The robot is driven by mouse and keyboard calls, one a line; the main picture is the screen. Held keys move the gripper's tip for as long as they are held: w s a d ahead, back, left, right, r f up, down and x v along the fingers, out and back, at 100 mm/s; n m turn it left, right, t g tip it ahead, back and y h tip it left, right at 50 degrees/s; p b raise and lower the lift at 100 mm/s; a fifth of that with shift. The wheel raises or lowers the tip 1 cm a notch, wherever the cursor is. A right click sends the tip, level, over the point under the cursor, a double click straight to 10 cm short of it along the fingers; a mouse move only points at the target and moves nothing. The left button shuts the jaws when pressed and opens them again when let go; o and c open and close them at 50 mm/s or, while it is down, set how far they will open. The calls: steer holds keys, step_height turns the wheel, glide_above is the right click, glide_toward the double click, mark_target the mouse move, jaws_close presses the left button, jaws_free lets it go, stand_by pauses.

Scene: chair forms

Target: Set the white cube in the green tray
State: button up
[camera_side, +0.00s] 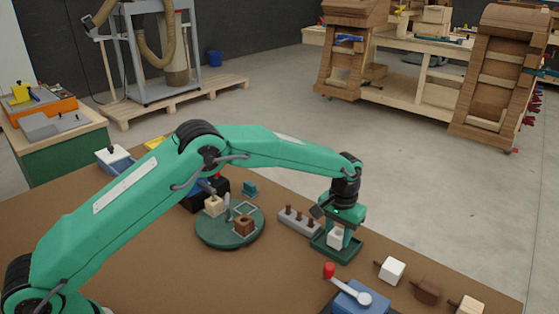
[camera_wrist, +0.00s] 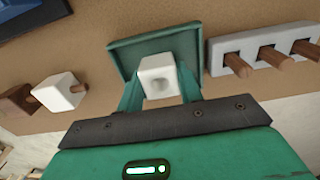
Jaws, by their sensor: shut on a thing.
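My gripper (camera_side: 338,228) points down at the green tray (camera_side: 336,257) and is shut on a white cube (camera_side: 335,240). In the wrist view, the white cube (camera_wrist: 158,73), with a hollow in its face, sits between the two green fingers (camera_wrist: 159,92). The green tray (camera_wrist: 120,48) lies behind it, and the cube overlaps the tray's near part. The cube is within or just over the tray; I cannot tell whether it touches the floor. A second white cube (camera_side: 391,270) with a peg lies outside the tray, to its right in the side view.
A grey block with brown pegs (camera_side: 299,220) stands close beside the tray. A brown cube (camera_side: 427,290) and a pale cube (camera_side: 470,306) lie near the table edge. A blue device with a red-knobbed lever (camera_side: 358,299) is in front. A round green platform (camera_side: 229,236) holds blocks.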

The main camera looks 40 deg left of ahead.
steer(key=shift+f, duration=0.25)
steer(key=o, duration=1.5)
steer(key=shift+r, duration=0.1)
steer(key=shift+r, duration=2.85)
steer(key=shift+r, duration=0.1)
